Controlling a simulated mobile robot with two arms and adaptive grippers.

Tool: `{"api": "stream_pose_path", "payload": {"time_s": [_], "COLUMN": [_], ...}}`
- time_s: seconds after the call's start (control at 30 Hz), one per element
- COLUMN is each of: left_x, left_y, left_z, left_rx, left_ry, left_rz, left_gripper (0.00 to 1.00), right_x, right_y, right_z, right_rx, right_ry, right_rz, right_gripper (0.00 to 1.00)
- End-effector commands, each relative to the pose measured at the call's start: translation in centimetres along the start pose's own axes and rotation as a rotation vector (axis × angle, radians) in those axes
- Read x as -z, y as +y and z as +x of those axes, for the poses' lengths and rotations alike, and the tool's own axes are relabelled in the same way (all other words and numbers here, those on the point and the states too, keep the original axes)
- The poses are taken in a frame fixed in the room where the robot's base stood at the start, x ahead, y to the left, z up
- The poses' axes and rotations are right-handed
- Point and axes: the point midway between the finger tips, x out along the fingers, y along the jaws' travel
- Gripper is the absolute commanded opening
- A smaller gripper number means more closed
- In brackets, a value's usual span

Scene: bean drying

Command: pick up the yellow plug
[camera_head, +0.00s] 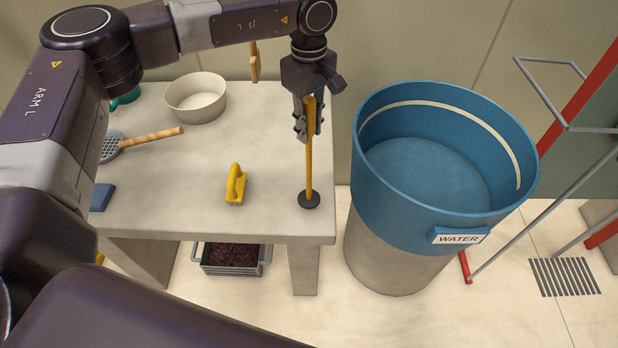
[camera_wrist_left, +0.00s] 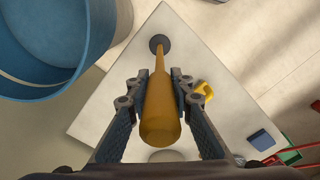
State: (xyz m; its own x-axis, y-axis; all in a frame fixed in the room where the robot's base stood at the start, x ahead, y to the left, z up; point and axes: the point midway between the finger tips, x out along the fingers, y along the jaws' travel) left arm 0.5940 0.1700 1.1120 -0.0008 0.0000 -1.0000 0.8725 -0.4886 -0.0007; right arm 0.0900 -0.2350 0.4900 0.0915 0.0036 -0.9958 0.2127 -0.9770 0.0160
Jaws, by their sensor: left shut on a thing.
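The yellow plug (camera_head: 309,165) is a long yellow rod with a black round disc at its foot. It stands upright over the right end of the grey table (camera_head: 270,213). I cannot tell whether the disc rests on the top or hangs just above it. My left gripper (camera_head: 307,122) is shut on the upper part of the rod. In the left wrist view, the plug (camera_wrist_left: 160,105) runs between the two fingers (camera_wrist_left: 160,90), thick end towards the camera and black disc far off. My right gripper is not in view.
A yellow handled tool (camera_head: 236,185), a pale bowl (camera_head: 197,98), a wooden-handled strainer (camera_head: 150,139) and a blue block (camera_head: 101,197) lie on the table. A blue water vat (camera_head: 400,225) stands close to the right. A grey crate (camera_head: 212,270) is below.

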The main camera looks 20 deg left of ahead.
Motion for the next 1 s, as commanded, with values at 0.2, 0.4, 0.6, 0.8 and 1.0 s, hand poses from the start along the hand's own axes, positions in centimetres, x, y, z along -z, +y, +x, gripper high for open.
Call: {"api": "stream_pose_path", "payload": {"time_s": [0.2,0.4,0.6,0.8,1.0], "left_x": [0.0,0.0,0.0,0.0,0.0], "left_y": [0.0,0.1,0.1,0.2,0.2], "left_z": [0.0,-0.1,-0.6,-2.8,-7.8], "left_rx": [-0.001,-0.002,-0.004,-0.007,-0.009], "left_ry": [0.0,0.0,0.0,0.0,0.002], "left_rz": [0.0,0.0,0.0,0.0,-0.001], "left_gripper": [0.0,0.0,0.0,0.0,0.0], "right_x": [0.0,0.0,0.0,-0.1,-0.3], "right_y": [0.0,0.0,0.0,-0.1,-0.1], "right_z": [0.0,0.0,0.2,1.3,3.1], "right_rx": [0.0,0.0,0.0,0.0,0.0], "right_ry": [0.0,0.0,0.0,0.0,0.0], "right_rz": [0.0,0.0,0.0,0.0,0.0], "right_gripper": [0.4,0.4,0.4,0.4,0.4]}}
